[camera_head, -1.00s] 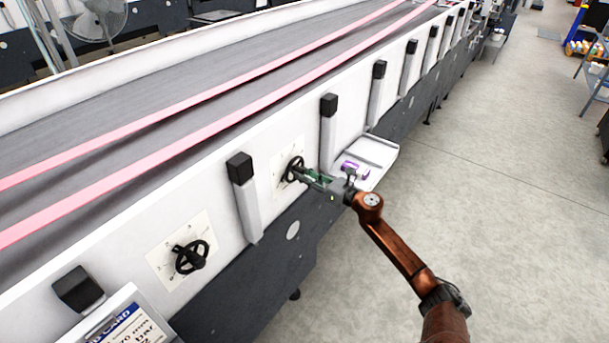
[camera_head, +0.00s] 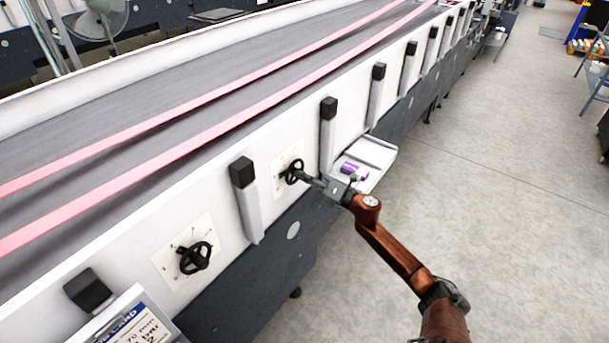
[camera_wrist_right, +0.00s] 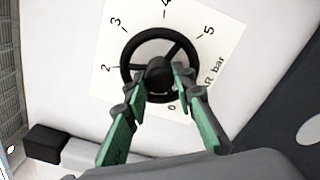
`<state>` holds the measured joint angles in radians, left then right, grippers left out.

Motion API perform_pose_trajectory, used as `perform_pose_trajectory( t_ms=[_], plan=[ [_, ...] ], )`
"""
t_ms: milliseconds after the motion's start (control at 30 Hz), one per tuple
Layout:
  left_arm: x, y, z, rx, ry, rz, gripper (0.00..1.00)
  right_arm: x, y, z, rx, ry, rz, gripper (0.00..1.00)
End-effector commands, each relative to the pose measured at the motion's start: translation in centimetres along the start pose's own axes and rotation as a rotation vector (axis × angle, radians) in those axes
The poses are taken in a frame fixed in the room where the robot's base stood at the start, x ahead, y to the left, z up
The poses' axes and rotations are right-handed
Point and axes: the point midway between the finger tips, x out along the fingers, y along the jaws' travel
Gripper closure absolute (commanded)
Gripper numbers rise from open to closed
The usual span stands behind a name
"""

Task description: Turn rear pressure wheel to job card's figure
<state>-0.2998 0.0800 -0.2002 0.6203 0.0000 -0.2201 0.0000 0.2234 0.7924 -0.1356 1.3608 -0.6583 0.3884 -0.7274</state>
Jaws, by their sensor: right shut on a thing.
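The far black handwheel (camera_head: 293,172) sits on a white dial plate on the machine's side panel. In the right wrist view the same wheel (camera_wrist_right: 133,53) shows from close up, with 2, 3, 4, 5 and 0 and the end of a label with "bar" around it. My right gripper (camera_wrist_right: 161,84) is shut on the wheel's middle, its green-padded fingers on either side of the hub. The right gripper also shows in the head view (camera_head: 309,181). The job card (camera_head: 140,328) is cut off at the bottom edge; "70 mm" and "bar" show. My left gripper is not in view.
A second black handwheel (camera_head: 195,257) with its own dial is nearer on the same panel. A grey post with a black cap (camera_head: 243,172) stands between the wheels. A white tray (camera_head: 378,152) with a purple item (camera_head: 347,169) is just beyond my gripper.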

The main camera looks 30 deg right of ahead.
Motion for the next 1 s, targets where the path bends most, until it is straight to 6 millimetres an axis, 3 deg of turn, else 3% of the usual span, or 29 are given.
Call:
perform_pose_trajectory(
  t_ms=[600,1000],
  plan=[
    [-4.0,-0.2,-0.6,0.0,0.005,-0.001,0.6,-0.1,0.3,0.6,0.58,-0.01,-0.001,1.0],
    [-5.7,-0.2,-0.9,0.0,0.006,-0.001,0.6,-0.1,0.2,0.6,0.852,-0.011,0.0,1.0]
  ],
)
